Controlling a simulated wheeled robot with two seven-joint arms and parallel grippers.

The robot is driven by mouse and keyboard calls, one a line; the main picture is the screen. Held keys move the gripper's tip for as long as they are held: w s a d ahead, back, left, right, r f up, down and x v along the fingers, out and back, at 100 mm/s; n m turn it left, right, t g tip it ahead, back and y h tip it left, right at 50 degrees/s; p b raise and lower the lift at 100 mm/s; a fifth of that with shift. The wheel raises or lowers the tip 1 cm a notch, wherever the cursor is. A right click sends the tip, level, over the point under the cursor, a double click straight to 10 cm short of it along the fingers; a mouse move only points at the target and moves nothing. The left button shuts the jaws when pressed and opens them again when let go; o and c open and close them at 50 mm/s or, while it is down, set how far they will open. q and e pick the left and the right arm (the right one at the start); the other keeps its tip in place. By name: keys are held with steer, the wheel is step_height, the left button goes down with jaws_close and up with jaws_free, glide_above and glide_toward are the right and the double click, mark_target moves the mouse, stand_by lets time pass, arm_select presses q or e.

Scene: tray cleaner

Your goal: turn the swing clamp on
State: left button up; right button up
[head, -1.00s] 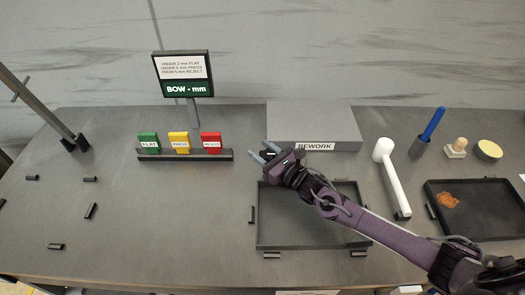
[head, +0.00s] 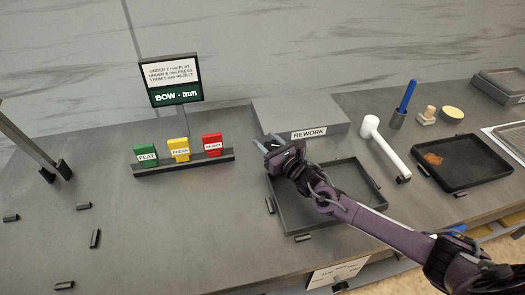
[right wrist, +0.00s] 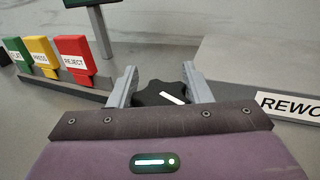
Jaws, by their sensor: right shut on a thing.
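A black lobed knob (right wrist: 158,92) with a white line on top, which I take for the swing clamp's knob, sits between the two fingers in the right wrist view. The white line slants down to the right there. My right gripper (right wrist: 160,78) is shut on it. In the head view the right gripper (head: 266,145) is at the front left corner of the grey REWORK block, above the back left of the black tray (head: 296,228). The knob cannot be made out in that view. My left gripper is not in view.
Green, yellow and red tags (head: 180,149) stand in a rack left of the gripper, below the BOW sign (head: 171,82). The REWORK block (head: 300,118) is close on the right. A white mallet (head: 385,148) and another tray (head: 463,160) lie further right.

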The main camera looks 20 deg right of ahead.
steer(key=o, duration=1.4)
steer(key=shift+s, duration=0.15)
steer(key=b+v, duration=0.1)
steer(key=v, duration=0.5)
steer(key=shift+s+d, duration=0.15)
steer(key=shift+d, duration=0.05)
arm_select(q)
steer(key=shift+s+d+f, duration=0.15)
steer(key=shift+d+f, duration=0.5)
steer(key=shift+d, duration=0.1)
arm_select(e)
steer(key=shift+s+d, duration=0.1)
steer(key=shift+s, duration=0.45)
